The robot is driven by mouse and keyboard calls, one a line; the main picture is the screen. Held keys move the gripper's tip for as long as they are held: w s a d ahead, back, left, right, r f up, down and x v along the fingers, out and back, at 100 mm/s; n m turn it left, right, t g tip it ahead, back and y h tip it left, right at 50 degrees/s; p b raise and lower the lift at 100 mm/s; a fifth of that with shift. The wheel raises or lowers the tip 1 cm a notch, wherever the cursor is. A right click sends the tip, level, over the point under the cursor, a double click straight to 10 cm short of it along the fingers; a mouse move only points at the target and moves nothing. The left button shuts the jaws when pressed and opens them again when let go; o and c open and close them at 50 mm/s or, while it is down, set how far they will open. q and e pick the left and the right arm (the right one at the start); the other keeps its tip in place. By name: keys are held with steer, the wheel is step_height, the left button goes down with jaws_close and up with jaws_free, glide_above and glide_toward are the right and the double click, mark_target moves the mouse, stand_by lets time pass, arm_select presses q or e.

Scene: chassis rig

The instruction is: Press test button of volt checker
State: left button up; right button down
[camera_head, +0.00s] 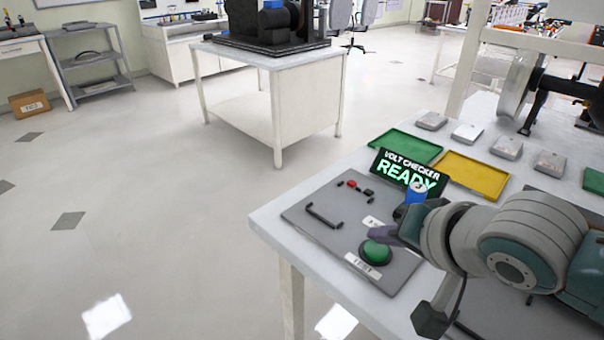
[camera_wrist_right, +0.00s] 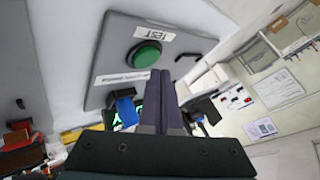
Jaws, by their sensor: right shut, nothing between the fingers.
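The volt checker is a grey panel (camera_head: 318,236) on the white table. Its sign (camera_head: 405,172) reads "VOLT CHECKER READY" in lit letters. The round green button (camera_head: 376,252) sits near the panel's front, beside a white "TEST" label (camera_head: 362,266); the button also shows whole in the right wrist view (camera_wrist_right: 147,53). My right gripper (camera_head: 376,233) is shut and empty, its fingertips close beside the button. In the right wrist view the closed fingers (camera_wrist_right: 158,78) point toward it; I cannot tell whether they touch. My left gripper is not in view.
A black handle (camera_head: 323,216) and small red and black terminals (camera_head: 352,184) are on the panel. Green (camera_head: 405,146) and yellow (camera_head: 470,176) trays lie behind. Open floor is left of the table.

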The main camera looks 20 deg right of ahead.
steer(key=shift+f, duration=0.1)
stand_by(0.4)
steer(key=shift+f, duration=0.3)
steer(key=shift+f+b, duration=0.35)
steer(key=shift+f, duration=0.1)
stand_by(0.5)
steer(key=shift+r, duration=0.15)
steer(key=shift+r+p, duration=0.7)
steer(key=shift+p, duration=0.35)
steer(key=shift+r, duration=0.15)
